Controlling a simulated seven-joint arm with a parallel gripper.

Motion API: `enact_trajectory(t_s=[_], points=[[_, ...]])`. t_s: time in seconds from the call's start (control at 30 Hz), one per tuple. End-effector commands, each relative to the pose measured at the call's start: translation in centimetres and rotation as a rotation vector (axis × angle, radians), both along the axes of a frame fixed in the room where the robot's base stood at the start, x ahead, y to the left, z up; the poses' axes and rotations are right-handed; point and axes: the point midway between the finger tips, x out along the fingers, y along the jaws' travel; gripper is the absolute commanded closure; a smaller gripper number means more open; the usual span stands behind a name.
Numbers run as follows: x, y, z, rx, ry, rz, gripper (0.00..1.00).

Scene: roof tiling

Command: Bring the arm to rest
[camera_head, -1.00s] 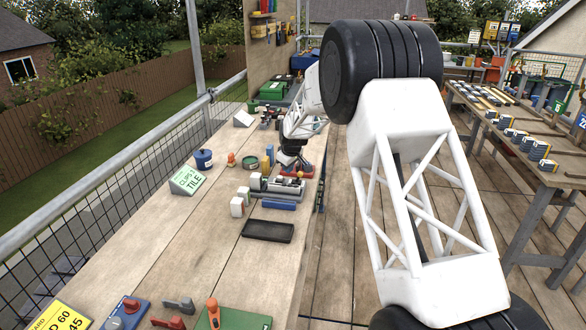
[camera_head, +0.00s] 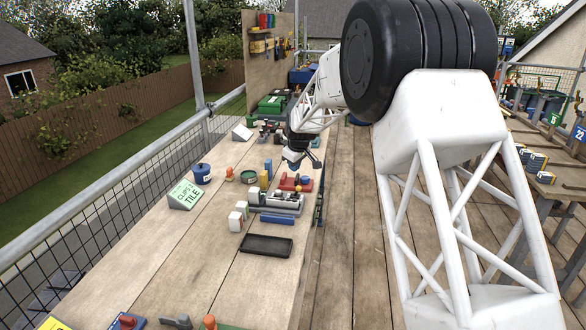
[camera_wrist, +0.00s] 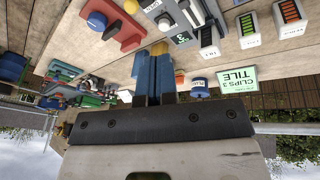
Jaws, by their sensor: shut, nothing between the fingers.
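My gripper (camera_head: 294,164) hangs above the far part of the wooden bench (camera_head: 200,262), over the fixtures there, at the end of my white lattice arm. In the wrist view my gripper (camera_wrist: 154,78) shows its two blue fingers close together, shut, with nothing held. The fingertips appear apart from the things on the bench, though a yellow block lies behind them in that view.
On the bench are a green clips sign (camera_head: 186,195), a blue pot (camera_head: 202,173), a red fixture (camera_head: 296,182), a grey clamp fixture (camera_head: 283,201) and a black tray (camera_head: 265,245). A mesh railing (camera_head: 130,187) runs along the left. Decking (camera_head: 350,250) lies clear right of the bench.

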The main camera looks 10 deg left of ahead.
Motion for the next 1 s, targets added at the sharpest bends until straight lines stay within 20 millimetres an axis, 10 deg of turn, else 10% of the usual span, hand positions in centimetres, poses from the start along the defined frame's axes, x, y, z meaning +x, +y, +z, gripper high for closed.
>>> enact_trajectory(t_s=[0.47, 1.0], points=[[-0.6, -0.8, 0.8, 0.002, 0.001, -0.015, 1.00], [-9.0, -10.2, 8.2, 0.022, 0.033, -0.199, 1.00]])
